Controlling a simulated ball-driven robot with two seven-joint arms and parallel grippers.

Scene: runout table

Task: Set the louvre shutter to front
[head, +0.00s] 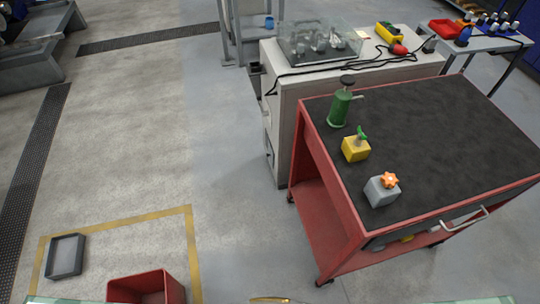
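I cannot make out a thing that is clearly the louvre shutter. On the black top of a red cart (460,120) at the right stand a yellow box (355,152) with a green lever (361,133) and a grey box (380,194) with an orange star knob (389,180). Which of these, if any, belongs to the shutter I cannot tell. A green pump bottle (339,109) with a dark cap stands behind them, near the cart's left edge. Neither of my grippers is in view.
A white cabinet (285,105) with a clear case (318,40) and black cables stands behind the cart. On the floor at lower left are a grey tray (54,273) and a red bin (175,290) by yellow tape (110,225). Open floor lies left of the cart.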

